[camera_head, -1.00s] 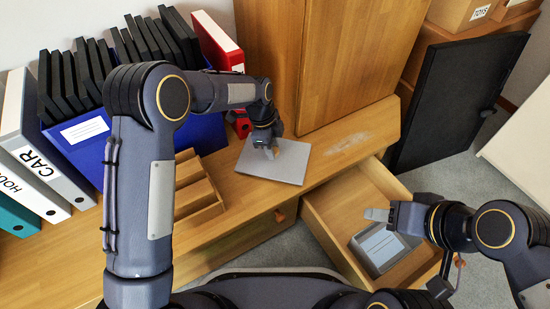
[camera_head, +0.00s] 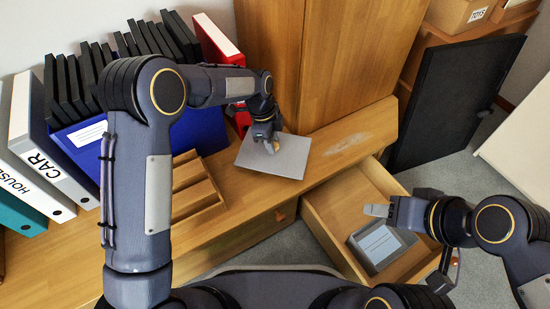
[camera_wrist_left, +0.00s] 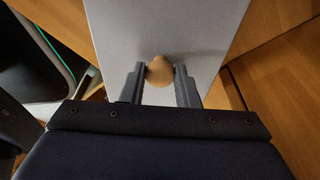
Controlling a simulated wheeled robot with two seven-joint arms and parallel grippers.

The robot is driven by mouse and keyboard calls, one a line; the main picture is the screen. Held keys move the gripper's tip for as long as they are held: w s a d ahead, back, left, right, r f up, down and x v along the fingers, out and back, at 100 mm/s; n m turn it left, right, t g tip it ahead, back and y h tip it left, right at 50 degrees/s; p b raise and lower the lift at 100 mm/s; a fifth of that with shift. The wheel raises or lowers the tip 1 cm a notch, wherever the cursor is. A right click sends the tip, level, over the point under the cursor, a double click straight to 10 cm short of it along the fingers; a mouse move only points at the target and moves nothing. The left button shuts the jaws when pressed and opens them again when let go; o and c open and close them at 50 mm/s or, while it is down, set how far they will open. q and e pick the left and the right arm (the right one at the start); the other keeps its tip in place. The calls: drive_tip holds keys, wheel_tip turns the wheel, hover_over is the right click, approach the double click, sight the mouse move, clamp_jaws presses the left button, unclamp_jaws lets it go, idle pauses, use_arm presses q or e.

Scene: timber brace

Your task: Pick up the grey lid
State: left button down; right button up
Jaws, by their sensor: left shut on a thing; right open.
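The grey lid (camera_head: 290,157) is a flat panel on the wooden desk top, in front of the cabinet. In the left wrist view the lid (camera_wrist_left: 165,22) has a round wooden knob (camera_wrist_left: 159,70). My left gripper (camera_head: 270,147) is over the lid, and in its wrist view the fingers (camera_wrist_left: 160,80) are shut on the knob from both sides. I cannot tell whether the lid is clear of the desk. My right gripper (camera_head: 377,210) is open and empty above the pulled-out drawer.
A grey box (camera_head: 381,246) with a pale label lies in the open drawer (camera_head: 338,203). A wooden rack (camera_head: 194,190) stands left of the lid. Binders (camera_head: 45,150) and the wooden cabinet (camera_head: 345,60) stand behind. The desk top right of the lid (camera_head: 345,142) is bare.

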use_arm(q)
drive_tip(key=shift+r+p, duration=2.3)
drive_tip(key=shift+r, duration=0.9)
drive_tip(key=shift+a, duration=0.1)
